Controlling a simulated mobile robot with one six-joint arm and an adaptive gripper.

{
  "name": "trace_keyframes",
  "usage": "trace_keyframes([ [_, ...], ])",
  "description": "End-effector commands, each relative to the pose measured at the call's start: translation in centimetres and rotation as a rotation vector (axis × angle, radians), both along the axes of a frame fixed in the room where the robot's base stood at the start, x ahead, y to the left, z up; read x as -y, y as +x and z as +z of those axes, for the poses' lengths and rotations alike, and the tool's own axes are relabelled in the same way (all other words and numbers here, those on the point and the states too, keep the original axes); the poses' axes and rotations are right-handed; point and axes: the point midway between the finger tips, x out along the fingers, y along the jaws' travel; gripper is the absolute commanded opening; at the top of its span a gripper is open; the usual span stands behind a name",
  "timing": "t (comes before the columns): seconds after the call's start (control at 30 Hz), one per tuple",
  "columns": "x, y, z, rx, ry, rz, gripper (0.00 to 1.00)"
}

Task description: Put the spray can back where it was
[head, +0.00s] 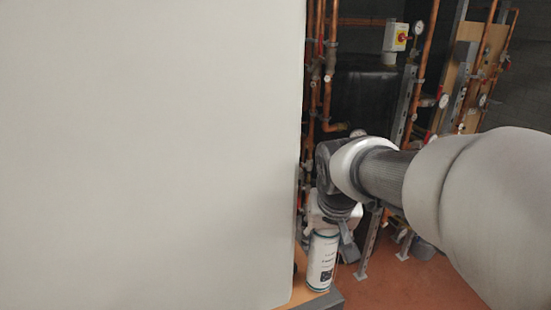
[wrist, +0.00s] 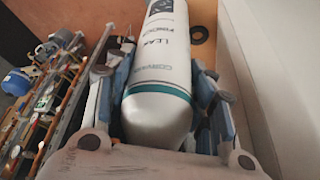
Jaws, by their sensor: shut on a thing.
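The spray can (head: 322,262) is white with dark print and a teal band. It looks upright in the head view, low beside the big white panel, just over the corner of an orange-brown surface (head: 304,294). I cannot tell whether its base touches that surface. In the wrist view the can (wrist: 162,60) lies between the blue-grey fingers of my gripper (wrist: 168,88), its lettering partly readable as "LEAK FINDER". My gripper (head: 334,222) is shut on the can near its top in the head view. The far end of the can is cut off in the wrist view.
A large white panel (head: 150,150) fills the left and hides most of the surface. Copper pipes (head: 330,60), gauges and metal posts (head: 367,240) stand behind on a red floor (head: 400,285). A black ring (wrist: 199,34) lies beside the can in the wrist view.

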Motion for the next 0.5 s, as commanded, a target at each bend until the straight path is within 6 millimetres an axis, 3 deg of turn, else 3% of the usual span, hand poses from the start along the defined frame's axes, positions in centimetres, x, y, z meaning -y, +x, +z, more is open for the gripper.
trace_keyframes([
  [0.1, -0.36, -0.04, -0.92, 0.003, 0.000, 0.002, 0.00],
  [0.5, -0.37, -0.03, -1.46, 0.004, 0.000, 0.001, 0.00],
])
